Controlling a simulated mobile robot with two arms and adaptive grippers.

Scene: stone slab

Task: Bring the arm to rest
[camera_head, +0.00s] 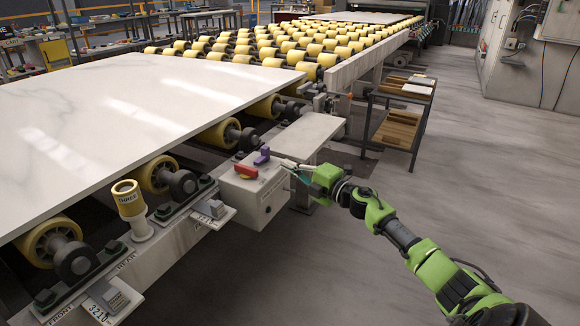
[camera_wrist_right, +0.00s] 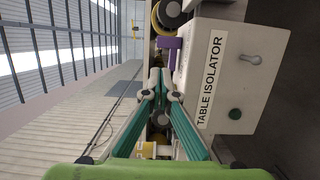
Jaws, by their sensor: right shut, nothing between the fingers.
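My right arm, green and dark grey, reaches in from the lower right in the head view. Its gripper (camera_head: 288,166) is shut and empty, close to the right side of a pale box. In the right wrist view the green-sided fingers of the gripper (camera_wrist_right: 160,88) come together at the tips. The box (camera_head: 262,200) carries a red handle (camera_head: 246,171) and a purple lever (camera_head: 262,155) on top. In the right wrist view the box (camera_wrist_right: 238,72) bears the label TABLE ISOLATOR, and the purple lever (camera_wrist_right: 175,48) shows just beyond the fingertips. I cannot tell whether the fingers touch it. My left gripper is out of view.
A white stone slab (camera_head: 150,95) lies on a roller table with yellow rollers (camera_head: 222,132). A yellow post labelled THREE (camera_head: 127,198) stands on the front rail. A small shelf cart (camera_head: 398,125) stands at the back right. The grey floor (camera_head: 480,200) right of my arm is clear.

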